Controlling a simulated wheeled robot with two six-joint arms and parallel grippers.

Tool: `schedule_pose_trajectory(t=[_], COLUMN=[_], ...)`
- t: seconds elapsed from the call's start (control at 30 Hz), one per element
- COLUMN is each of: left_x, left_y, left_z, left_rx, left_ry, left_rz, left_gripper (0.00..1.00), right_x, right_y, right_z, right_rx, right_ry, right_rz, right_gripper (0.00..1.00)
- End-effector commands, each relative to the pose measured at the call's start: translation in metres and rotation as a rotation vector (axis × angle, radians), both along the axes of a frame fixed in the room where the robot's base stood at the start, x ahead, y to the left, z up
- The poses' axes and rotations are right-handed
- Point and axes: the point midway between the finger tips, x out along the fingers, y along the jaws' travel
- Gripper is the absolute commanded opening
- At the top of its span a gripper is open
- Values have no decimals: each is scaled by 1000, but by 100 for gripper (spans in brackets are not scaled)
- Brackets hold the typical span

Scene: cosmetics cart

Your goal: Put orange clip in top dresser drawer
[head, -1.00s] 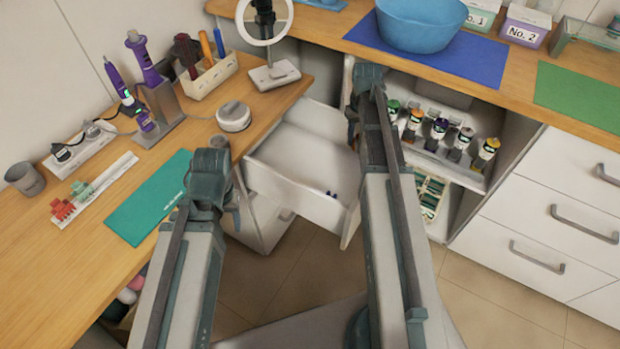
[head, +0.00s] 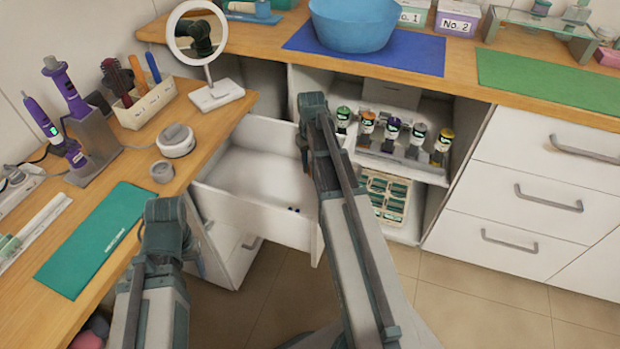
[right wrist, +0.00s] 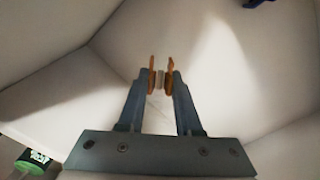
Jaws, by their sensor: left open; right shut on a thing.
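The orange clip (right wrist: 152,75) is pinched between the fingertips of my right gripper (right wrist: 161,80) in the right wrist view. Pale drawer walls surround it there. In the head view the open top dresser drawer (head: 255,217) is pulled out under the corner of the wooden top. My right gripper (head: 304,148) points down at the drawer's right side; its fingertips and the clip are hidden by my arm. My left gripper (head: 197,258) is open and empty, left of the drawer front and partly hidden by its own wrist.
Small dark blue things (head: 293,209) lie in the drawer. Several bottles (head: 391,129) stand on a shelf right of my right arm. A ring-light mirror (head: 208,62), a round white device (head: 175,140) and a green mat (head: 95,240) are on the left top. Most of the drawer floor is clear.

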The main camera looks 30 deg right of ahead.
Motion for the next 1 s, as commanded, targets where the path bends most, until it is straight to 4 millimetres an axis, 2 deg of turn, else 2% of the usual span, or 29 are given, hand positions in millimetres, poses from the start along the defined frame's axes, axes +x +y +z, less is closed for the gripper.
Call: schedule_pose_trajectory(t=[0.17, 0.47, 0.73, 0.9, 0.93, 1.0], left_x=[0, 0, 0, 1, 1, 0], left_y=[0, 1, 1, 1, 1, 1], left_z=[-5, -38, -36, -41, -39, -39], left_rx=[0, 5, 6, 6, 6, 6], left_ry=[0, -2, -2, -2, -2, -2], left_rz=[0, -1, -2, -2, -2, -2], left_gripper=[57, 57, 57, 57, 57, 57], right_x=[0, 0, 0, 0, 0, 0], right_y=[0, 0, 0, 0, 0, 0], right_z=[-5, -38, -36, -41, -39, -39], right_rx=[0, 0, 0, 0, 0, 0], right_ry=[0, 0, 0, 0, 0, 0], right_rz=[0, 0, 0, 0, 0, 0], right_gripper=[0, 0, 0, 0, 39, 51])
